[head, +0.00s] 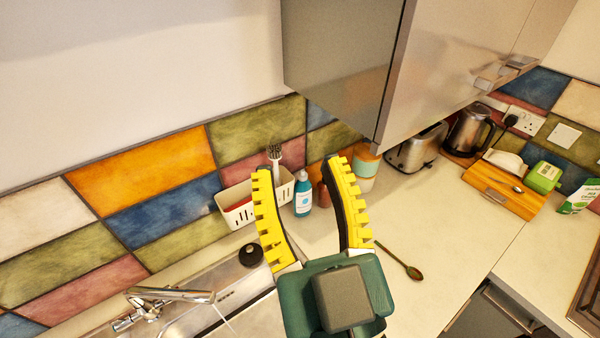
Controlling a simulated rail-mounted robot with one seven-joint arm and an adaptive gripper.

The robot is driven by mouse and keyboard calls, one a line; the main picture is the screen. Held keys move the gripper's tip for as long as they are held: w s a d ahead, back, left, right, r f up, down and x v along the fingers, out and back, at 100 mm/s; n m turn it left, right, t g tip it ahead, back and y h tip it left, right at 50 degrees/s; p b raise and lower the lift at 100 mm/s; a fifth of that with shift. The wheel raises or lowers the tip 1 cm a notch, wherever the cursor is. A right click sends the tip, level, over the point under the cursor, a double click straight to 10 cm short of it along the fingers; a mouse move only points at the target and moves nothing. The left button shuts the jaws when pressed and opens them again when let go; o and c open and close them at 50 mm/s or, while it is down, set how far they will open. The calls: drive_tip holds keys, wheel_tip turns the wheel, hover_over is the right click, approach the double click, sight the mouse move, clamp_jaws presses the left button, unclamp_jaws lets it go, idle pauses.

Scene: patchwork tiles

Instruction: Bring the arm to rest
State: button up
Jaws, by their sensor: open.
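My gripper (308,212) is in the middle of the head view, with two curved fingers lined with yellow teeth and a dark green body. The fingers are spread apart and nothing is held between them. It hangs in front of the counter and partly hides the items at the wall behind it. The rest of my arm is not clearly in view.
A wall cabinet (345,60) juts out above. A sink with a tap (170,295) is at lower left. A white caddy (240,212), blue bottle (302,195), toaster (416,148), kettle (467,131) and wooden board (490,192) line the wall. A spoon (400,262) lies on the counter (450,240).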

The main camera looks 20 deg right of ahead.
drive_tip(key=shift+s+a+r, duration=0.1)
drive_tip(key=shift+s+r, duration=0.1)
drive_tip(key=shift+r, duration=0.05)
drive_tip(key=shift+o, duration=0.8)
wheel_tip(320, 180, up, 16)
drive_tip(key=p, duration=1.6)
drive_tip(key=shift+o, duration=0.5)
drive_tip(key=shift+f, duration=0.1)
drive_tip(key=shift+f+b, duration=0.3)
